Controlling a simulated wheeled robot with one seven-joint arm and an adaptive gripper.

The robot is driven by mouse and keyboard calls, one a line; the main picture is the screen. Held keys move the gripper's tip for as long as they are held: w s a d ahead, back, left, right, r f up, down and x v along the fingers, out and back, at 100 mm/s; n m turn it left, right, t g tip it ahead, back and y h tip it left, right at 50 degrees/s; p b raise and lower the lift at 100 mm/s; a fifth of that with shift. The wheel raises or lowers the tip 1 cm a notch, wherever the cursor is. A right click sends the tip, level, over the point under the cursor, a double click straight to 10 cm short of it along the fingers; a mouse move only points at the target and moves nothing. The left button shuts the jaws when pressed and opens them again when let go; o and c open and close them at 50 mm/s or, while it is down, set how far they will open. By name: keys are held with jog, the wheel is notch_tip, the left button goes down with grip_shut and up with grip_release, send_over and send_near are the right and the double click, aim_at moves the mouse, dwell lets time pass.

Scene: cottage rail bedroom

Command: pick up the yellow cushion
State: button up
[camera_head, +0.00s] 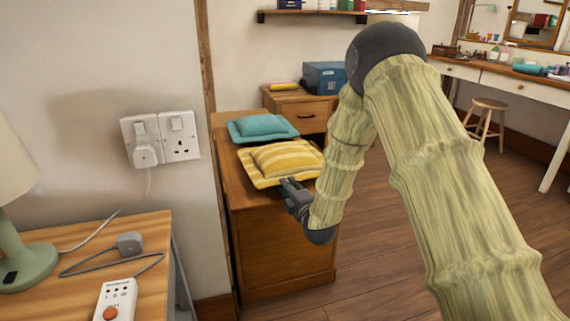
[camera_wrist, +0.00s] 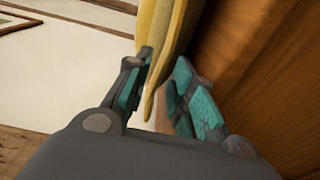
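The yellow cushion (camera_head: 285,160), with pale stripes, lies flat on the near part of a wooden cabinet top. My gripper (camera_head: 288,184) is at the cushion's front edge, with its fingers pointing at it. In the wrist view the cushion (camera_wrist: 160,40) comes edge-on between the two teal-padded fingers of my gripper (camera_wrist: 158,88). The fingers stand apart, with a gap between the cushion edge and the right finger. Whether the left finger touches the cushion is unclear.
A teal cushion (camera_head: 262,128) lies just behind the yellow one on the wooden cabinet (camera_head: 285,245). A blue box (camera_head: 324,78) stands on a drawer unit behind. A bedside table (camera_head: 150,240) with a lamp is at left. The floor (camera_head: 400,230) to the right looks clear.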

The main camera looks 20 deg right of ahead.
jog(key=w, duration=0.1)
jog(key=w+b, duration=0.1)
jog(key=w, duration=0.1)
jog(key=shift+w+a+f+b, duration=0.1)
jog(key=shift+f+b, duration=0.15)
jog(key=shift+b, duration=0.1)
jog(key=shift+w+r, duration=0.15)
jog(key=shift+w, duration=0.4)
grip_shut()
